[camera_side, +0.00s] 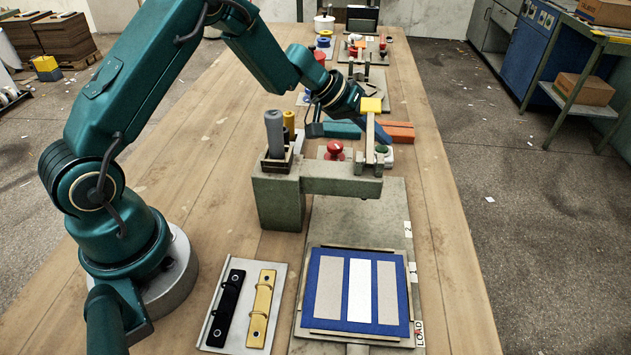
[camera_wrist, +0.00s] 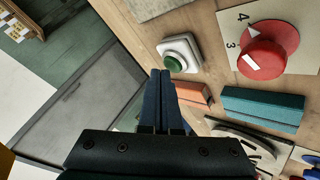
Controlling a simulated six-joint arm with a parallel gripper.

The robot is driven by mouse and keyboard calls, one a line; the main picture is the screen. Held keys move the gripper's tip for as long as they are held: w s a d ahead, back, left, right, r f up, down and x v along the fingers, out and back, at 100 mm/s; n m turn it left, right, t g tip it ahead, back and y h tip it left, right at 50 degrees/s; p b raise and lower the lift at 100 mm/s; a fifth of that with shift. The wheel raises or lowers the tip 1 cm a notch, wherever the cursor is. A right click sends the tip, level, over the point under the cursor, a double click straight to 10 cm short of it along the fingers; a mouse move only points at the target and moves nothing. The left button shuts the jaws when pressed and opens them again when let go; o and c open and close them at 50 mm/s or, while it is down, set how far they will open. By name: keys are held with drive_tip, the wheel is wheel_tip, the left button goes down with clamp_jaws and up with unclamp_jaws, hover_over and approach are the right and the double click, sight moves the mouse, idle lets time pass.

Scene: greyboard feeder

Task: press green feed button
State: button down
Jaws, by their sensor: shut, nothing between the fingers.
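The green feed button (camera_wrist: 180,50) is a dome in a white square housing, near the top middle of the wrist view. In the side view the green button (camera_side: 382,149) shows small, partly hidden behind the end of the grey machine arm and its pale upright. My gripper (camera_wrist: 161,73) has two dark fingers shut together with nothing between them. In the wrist view their tips lie just left of and below the button, with a narrow gap in the picture. I cannot tell their height above it.
A red knob (camera_wrist: 262,50) on a numbered plate is right of the button. An orange block (camera_wrist: 193,94) and a teal block (camera_wrist: 262,108) lie close by. The grey machine arm (camera_side: 340,178) stands in front of the button. A blue plate (camera_side: 310,285) with pale strips lies nearer.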

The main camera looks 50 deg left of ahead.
sight(377, 149)
drive_tip(key=shift+f, duration=0.5)
idle(0.7)
drive_tip(key=shift+r, duration=0.95)
drive_tip(key=shift+r, duration=2.5)
drive_tip(key=shift+d, duration=0.1)
